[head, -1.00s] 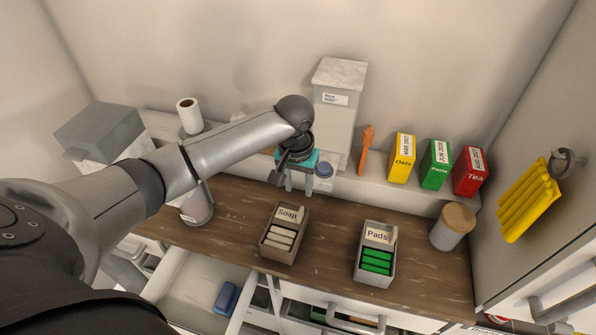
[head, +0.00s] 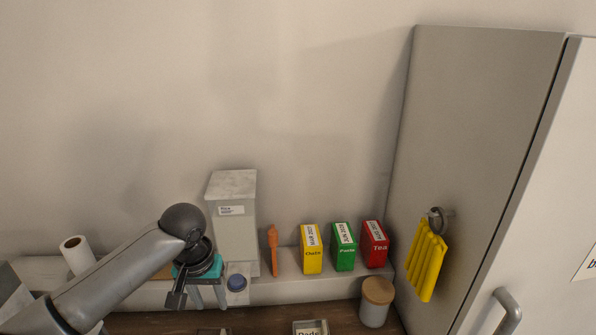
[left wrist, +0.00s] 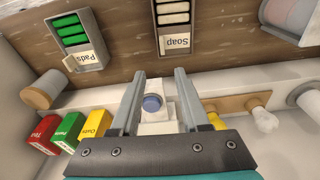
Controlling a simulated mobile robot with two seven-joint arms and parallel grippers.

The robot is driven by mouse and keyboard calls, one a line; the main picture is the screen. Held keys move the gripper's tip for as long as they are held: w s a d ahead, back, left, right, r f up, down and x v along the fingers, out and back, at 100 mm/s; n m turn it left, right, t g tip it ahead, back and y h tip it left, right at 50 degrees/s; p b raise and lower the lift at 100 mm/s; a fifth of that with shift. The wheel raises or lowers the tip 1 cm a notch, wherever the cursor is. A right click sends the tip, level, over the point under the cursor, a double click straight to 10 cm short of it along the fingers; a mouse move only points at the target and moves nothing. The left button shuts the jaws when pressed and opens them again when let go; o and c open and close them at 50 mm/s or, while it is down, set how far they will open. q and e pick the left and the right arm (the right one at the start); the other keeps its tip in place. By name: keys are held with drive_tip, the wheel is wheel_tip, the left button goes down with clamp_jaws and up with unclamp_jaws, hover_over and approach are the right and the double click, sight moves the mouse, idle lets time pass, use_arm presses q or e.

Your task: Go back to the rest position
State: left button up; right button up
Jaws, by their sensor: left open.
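My left gripper (head: 207,294) reaches in from the lower left in the head view, over the back of the wooden counter near the shelf. In the left wrist view its two grey fingers (left wrist: 157,100) are spread apart with nothing held. A small white container with a blue cap (head: 237,283) stands beyond them; in the left wrist view the blue cap (left wrist: 152,104) shows in the gap between the fingers. I cannot tell how far it is from them. My right gripper is not in view.
On the shelf are a tall grey bin (head: 232,220), an orange tool (head: 273,250) and the Oats (head: 312,250), Pasta (head: 343,247) and Tea (head: 374,245) boxes. A lidded jar (head: 376,302) is on the counter.

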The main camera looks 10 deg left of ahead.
use_arm(q)
drive_tip(key=s+d+f+m+t+h, duration=0.15)
drive_tip(key=s+d+f+m, duration=0.35)
drive_tip(key=s+d, duration=0.6)
drive_tip(key=s+a+n, duration=0.1)
drive_tip(key=s+a, duration=0.2)
drive_tip(key=s, duration=0.8)
wheel_tip(320, 180, down, 34)
drive_tip(key=s+y+b, duration=0.1)
drive_tip(key=s+b, duration=0.1)
drive_tip(key=b, duration=0.9)
drive_tip(key=s+a+f+g+b, duration=0.1)
drive_tip(key=s+f+b, duration=0.4)
drive_tip(key=f, duration=0.6)
drive_tip(key=s+a+f+g+b, duration=0.1)
drive_tip(key=s+f+b, duration=0.4)
drive_tip(key=s+f, duration=0.5)
wheel_tip(320, 180, down, 2)
drive_tip(key=shift+s+a+f, duration=0.25)
drive_tip(key=shift+s+a, duration=0.05)
drive_tip(key=shift+a, duration=0.35)
